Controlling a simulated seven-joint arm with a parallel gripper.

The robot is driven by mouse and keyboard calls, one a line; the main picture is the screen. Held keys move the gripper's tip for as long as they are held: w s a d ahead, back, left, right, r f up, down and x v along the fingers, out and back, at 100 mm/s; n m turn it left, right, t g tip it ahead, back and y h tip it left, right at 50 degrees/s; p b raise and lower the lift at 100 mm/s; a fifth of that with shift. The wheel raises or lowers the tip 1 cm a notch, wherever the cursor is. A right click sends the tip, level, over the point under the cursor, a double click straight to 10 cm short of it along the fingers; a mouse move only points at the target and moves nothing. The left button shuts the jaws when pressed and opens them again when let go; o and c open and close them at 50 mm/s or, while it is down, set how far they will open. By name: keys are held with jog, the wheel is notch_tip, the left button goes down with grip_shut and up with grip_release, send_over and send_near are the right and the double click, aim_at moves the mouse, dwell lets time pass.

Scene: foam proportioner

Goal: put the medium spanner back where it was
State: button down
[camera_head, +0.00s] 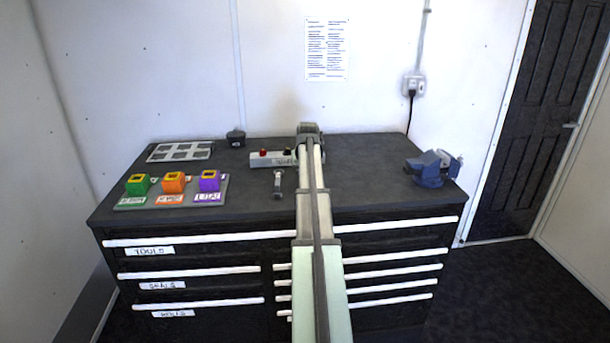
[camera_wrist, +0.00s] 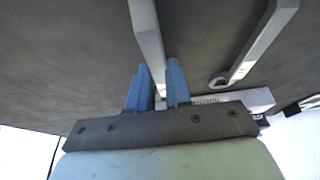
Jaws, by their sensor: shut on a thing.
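In the wrist view, my gripper (camera_wrist: 157,86) has its blue fingers shut on a long pale grey spanner (camera_wrist: 147,32), which runs up out of the picture. Its size is not readable, and its far end is out of view. Another grey spanner (camera_wrist: 260,45) with a ring end lies to the right, apart from my fingers. A spanner (camera_head: 278,184) also lies on the bench in the head view, just left of my arm. A pale labelled block (camera_head: 270,158) stands behind it, partly hidden by my arm. The held spanner and my fingers are hidden in the head view.
The dark bench (camera_head: 375,175) carries a tray with green (camera_head: 138,185), orange (camera_head: 173,182) and purple (camera_head: 209,181) blocks. A slotted grey plate (camera_head: 180,151) and a small black object (camera_head: 236,138) stand behind. A blue vise (camera_head: 428,170) is at right. Bench between arm and vise is clear.

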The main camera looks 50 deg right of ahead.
jog(key=shift+f, duration=0.25)
jog(key=c, duration=1.1)
grip_release()
jog(key=shift+o, duration=0.2)
jog(key=v, duration=1.2)
jog(key=shift+r, duration=0.15)
jog(key=shift+w, duration=0.1)
